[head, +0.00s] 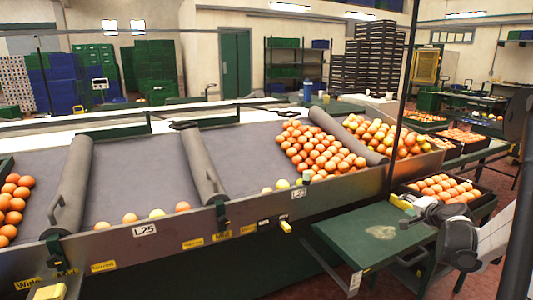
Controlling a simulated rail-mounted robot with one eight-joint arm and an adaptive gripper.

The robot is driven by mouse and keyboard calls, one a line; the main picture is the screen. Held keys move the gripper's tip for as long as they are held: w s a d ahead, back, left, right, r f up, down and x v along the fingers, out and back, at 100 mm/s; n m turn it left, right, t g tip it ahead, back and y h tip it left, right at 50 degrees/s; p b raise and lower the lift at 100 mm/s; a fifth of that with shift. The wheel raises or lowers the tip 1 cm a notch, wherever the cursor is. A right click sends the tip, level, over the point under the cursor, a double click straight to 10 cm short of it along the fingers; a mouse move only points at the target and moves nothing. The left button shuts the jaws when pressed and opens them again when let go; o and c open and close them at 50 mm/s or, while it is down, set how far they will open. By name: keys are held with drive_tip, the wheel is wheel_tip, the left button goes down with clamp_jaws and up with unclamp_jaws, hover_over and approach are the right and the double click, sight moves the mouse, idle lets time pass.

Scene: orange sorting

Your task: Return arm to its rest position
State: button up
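My arm comes in at the right edge, with a large grey joint above the green side table (350,237). My gripper (418,212) is at the arm's far end, small and dark, beside the front of a black crate (475,207) of oranges (443,187). I cannot make out its fingers, whether they are open or shut, or whether they hold anything. A small yellow item (400,201) shows just left of the gripper; I cannot tell if they touch.
A grey sorting table (130,175) with padded dividers (203,165) holds a large pile of oranges (320,148) and several loose fruits at its front rail. A dark vertical post (400,90) stands near the gripper. The green side table is mostly clear.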

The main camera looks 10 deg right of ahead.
drive_tip(key=s+a+r+n+g+y+p, duration=0.1)
drive_tip(key=s+a+r+n, duration=0.15)
drive_tip(key=a, duration=0.65)
drive_tip(key=s+a+r+n+g+y+p, duration=0.15)
drive_tip(key=a+r, duration=0.25)
drive_tip(key=a, duration=0.5)
drive_tip(key=s+a+r+n+g+y+p, duration=0.1)
drive_tip(key=s+a+r+n, duration=0.25)
drive_tip(key=a, duration=0.55)
drive_tip(key=s+a+n+g+p, duration=0.1)
drive_tip(key=s+a+n, duration=0.2)
drive_tip(key=s+a, duration=0.4)
drive_tip(key=s+a+r+n+g+p, duration=0.1)
drive_tip(key=s+a+n, duration=0.3)
drive_tip(key=s+a, duration=0.4)
drive_tip(key=s+g+p, duration=0.1)
drive_tip(key=s, duration=0.5)
drive_tip(key=shift+s+h, duration=0.3)
drive_tip(key=shift+h, duration=0.05)
